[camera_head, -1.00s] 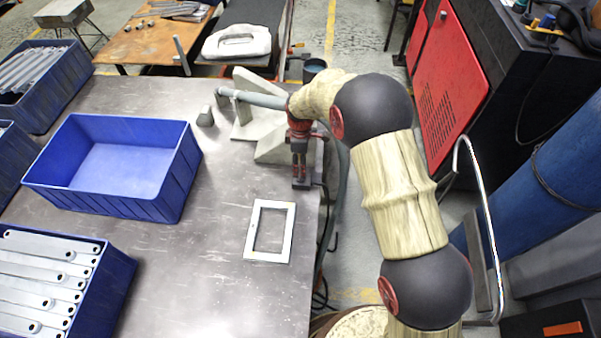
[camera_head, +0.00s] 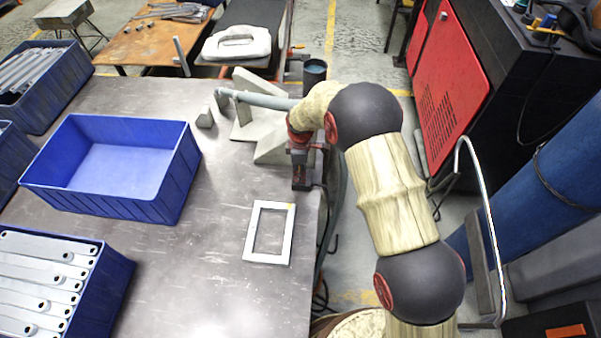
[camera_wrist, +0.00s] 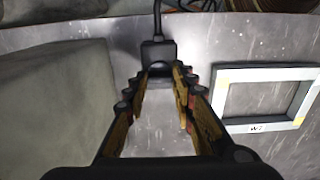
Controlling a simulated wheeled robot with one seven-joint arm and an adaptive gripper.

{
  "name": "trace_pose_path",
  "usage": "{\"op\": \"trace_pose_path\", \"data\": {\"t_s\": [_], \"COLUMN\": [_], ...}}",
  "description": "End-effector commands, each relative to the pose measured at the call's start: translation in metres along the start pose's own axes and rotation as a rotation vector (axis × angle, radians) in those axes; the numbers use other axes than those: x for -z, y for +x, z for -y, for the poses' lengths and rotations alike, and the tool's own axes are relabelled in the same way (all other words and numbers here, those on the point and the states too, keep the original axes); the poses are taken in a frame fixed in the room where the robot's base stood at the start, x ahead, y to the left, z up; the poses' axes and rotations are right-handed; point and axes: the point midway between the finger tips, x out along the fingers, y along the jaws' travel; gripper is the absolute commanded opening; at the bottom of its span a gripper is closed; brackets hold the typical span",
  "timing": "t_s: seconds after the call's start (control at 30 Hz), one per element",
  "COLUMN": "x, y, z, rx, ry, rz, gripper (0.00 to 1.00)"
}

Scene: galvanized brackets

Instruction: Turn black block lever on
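The black block (camera_wrist: 158,50) lies on the grey table close to its edge, with a black cable running from its far end. In the head view the block (camera_head: 302,182) shows just below my gripper. My gripper (camera_wrist: 163,76) is open in the wrist view, its two fingers apart with bare table between them. The fingertips reach the near end of the block, where a dark rounded part shows between them. I cannot tell whether they touch it. In the head view my wrist largely hides the fingers. The lever's position cannot be made out.
A grey angular fixture (camera_head: 244,128) stands close beside my gripper. A white rectangular frame (camera_head: 249,237) lies on the table (camera_head: 225,200) nearby. An empty blue bin (camera_head: 62,206) and a bin of metal bars (camera_head: 110,292) stand to the left.

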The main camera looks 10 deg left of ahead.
Motion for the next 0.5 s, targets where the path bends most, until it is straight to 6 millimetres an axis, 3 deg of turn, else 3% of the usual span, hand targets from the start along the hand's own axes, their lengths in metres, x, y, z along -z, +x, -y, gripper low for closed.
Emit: {"op": "trace_pose_path", "data": {"t_s": [0.4, 0.5], "x": [0.0001, 0.0001], "y": [-0.0001, -0.0001], "z": [-0.0003, -0.0003], "rx": [-0.001, -0.001], "ry": [0.000, 0.002], "rz": [0.000, 0.000], "gripper": [0.00, 0.00]}}
